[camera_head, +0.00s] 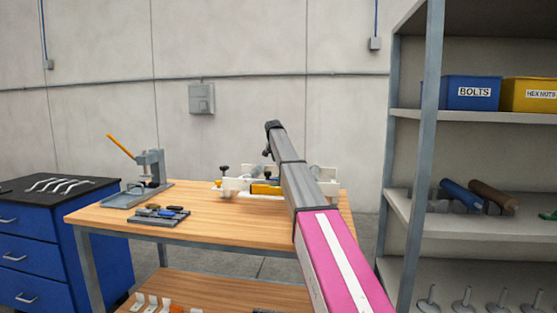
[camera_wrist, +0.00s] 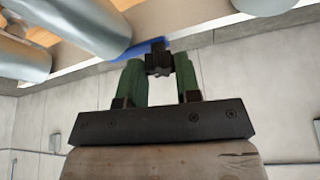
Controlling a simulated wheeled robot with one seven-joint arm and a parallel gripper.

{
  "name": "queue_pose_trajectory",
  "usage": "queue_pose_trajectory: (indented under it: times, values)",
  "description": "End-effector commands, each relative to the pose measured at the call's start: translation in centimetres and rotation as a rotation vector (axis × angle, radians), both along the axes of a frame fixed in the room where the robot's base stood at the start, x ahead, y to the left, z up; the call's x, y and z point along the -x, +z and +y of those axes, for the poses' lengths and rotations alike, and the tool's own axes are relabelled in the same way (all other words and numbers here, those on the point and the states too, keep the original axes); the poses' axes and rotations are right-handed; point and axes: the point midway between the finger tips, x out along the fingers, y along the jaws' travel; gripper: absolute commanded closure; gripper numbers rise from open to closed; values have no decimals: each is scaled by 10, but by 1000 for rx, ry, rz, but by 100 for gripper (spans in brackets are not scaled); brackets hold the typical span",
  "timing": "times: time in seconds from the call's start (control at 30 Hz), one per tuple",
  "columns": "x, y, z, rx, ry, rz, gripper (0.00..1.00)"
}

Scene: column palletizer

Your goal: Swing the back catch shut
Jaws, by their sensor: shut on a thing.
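A white fixture (camera_head: 232,186) stands at the back right of the wooden workbench, partly behind my arm. A yellow part (camera_head: 266,189) and black knobs (camera_head: 224,169) show on it. In the wrist view my gripper (camera_wrist: 158,66) has its two green fingers closed on a dark knob (camera_wrist: 158,58), which looks like the back catch's handle. The knob is at the edge of the pale fixture, beside a blue piece (camera_wrist: 125,49). How far the catch is swung cannot be told. In the head view my gripper is hidden by my arm.
Grey cylinders (camera_wrist: 85,22) lie close to my gripper in the wrist view. The workbench (camera_head: 215,228) also carries a press with an orange lever (camera_head: 152,168) and a dark tool tray (camera_head: 158,215). A shelf rack (camera_head: 425,150) stands close on the right.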

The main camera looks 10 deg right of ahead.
Motion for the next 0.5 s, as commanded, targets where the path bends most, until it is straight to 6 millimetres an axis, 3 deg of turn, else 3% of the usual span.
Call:
queue_pose_trajectory:
  times: [0.23, 0.27, 0.3, 0.33, 0.5]
  values:
    - [0, 1, 0, 0, 1, 0, 93]
    - [0, 1, 0, 0, 1, 0, 62]
    - [0, 0, 0, 0, 1, 0, 49]
    - [0, 0, 0, 0, 1, 0, 43]
    - [0, 0, 0, 0, 1, 0, 43]
